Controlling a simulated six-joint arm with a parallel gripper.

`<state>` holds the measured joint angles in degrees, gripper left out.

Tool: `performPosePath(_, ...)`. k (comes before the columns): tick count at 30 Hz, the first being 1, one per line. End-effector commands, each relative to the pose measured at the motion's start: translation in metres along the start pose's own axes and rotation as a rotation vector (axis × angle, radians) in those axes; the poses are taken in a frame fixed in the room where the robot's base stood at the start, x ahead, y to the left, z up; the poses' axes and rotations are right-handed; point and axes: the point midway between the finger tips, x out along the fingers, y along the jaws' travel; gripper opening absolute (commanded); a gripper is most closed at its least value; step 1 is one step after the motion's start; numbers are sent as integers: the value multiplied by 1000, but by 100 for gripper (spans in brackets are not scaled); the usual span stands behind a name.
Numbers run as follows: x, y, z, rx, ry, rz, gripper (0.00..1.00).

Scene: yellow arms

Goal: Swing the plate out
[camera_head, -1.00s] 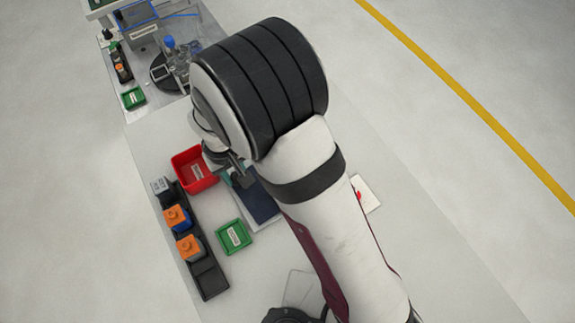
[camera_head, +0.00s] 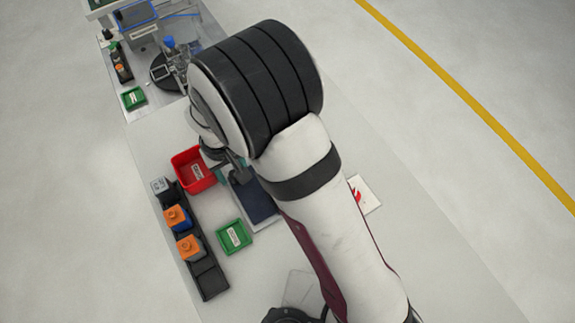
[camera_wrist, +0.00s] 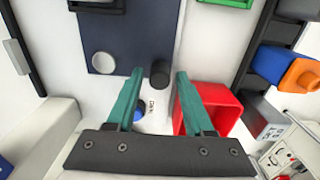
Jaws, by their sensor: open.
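The dark blue plate (camera_head: 256,203) lies flat on the table, partly covered by my arm in the head view. In the wrist view the plate (camera_wrist: 128,45) fills the top middle, with a pale round disc (camera_wrist: 103,63) near its lower left corner. A dark upright peg (camera_wrist: 160,78) stands by its lower right corner. My gripper (camera_wrist: 160,73) is open, with its teal fingers to either side of the peg in the picture. Whether they touch it, I cannot tell. Nothing is held.
A red bin (camera_head: 192,172) is close to the gripper; its wall (camera_wrist: 222,95) shows beside the right finger. A green tray (camera_head: 234,237) lies near the plate. A black rack (camera_head: 208,278) holds orange-topped blocks. A blue round part (camera_wrist: 140,114) shows between the fingers.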

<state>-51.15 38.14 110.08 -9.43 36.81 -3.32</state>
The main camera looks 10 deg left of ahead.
Motion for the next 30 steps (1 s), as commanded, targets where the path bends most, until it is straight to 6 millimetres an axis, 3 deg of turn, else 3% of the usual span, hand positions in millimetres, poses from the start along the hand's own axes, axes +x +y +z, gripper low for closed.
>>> performPosePath(21, -72, 0, 0, 0, 1, 0, 52)
performPosePath(30, -75, 0, 0, 0, -1, 0, 52)
